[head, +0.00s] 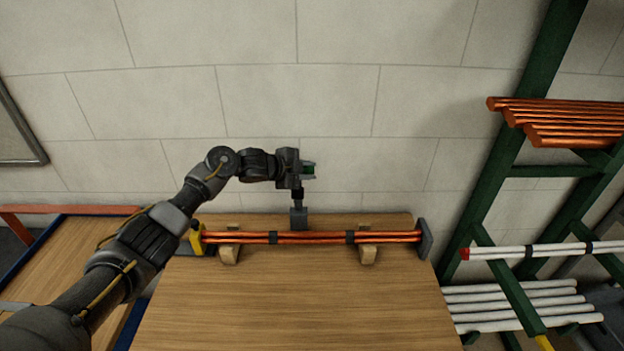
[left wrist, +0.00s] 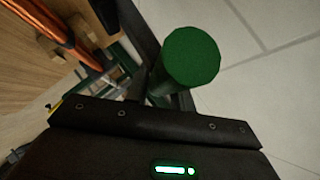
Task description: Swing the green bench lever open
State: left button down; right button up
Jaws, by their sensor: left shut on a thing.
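The green bench lever (left wrist: 190,58) shows in the left wrist view as a round green knob end at my gripper. In the head view, a bit of its green (head: 308,170) shows at my left gripper (head: 303,170). My left gripper is shut on the lever, above the back edge of the wooden bench. A grey block and post (head: 298,216) stand below the gripper at the bench's back edge. The lever's arm is mostly hidden by the gripper. My right gripper is not in view.
Copper pipes (head: 310,238) lie across wooden cradles (head: 368,252) on the bench (head: 290,310), close below my gripper. A green rack (head: 500,180) with copper and white pipes stands at right. A pale block wall (head: 420,100) is behind.

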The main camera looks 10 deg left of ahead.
pick_arm(q)
jog(key=shift+w, duration=0.75)
jog(key=shift+w+r, duration=0.1)
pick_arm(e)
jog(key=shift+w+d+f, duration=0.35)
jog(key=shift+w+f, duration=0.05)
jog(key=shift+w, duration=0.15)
pick_arm(q)
jog(key=shift+a, duration=0.1)
jog(key=c, duration=1.6)
grip_release()
jog(key=shift+r, duration=0.1)
jog(key=o, duration=0.4)
jog(key=shift+w, duration=0.2)
jog(key=shift+s, duration=0.1)
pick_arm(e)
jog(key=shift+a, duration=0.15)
